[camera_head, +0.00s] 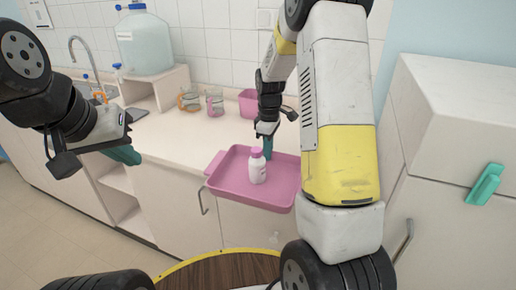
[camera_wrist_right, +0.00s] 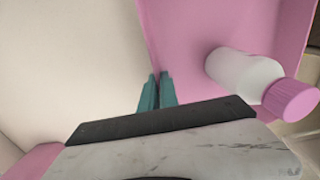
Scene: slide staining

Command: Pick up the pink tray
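The pink tray (camera_head: 222,183) is at the counter's front in the head view, its near part reaching out past the counter edge. I cannot tell if it touches the counter. A white bottle with a pink cap (camera_head: 257,168) stands in it; the bottle (camera_wrist_right: 245,75) also shows in the right wrist view. My right gripper (camera_head: 267,147) is at the tray's back rim. In the right wrist view its teal fingers (camera_wrist_right: 157,90) are close together, with the tray's pink wall (camera_wrist_right: 147,35) running between them. My left gripper (camera_head: 122,154) is far left of the tray, its finger gap hidden.
A pink container (camera_head: 248,103) and glass beakers (camera_head: 214,102) stand on the counter behind the tray. A large water bottle (camera_head: 145,42) stands on a raised shelf, with a sink tap (camera_head: 86,55) at left. A white cabinet (camera_head: 455,110) stands at right. Counter left of the tray is clear.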

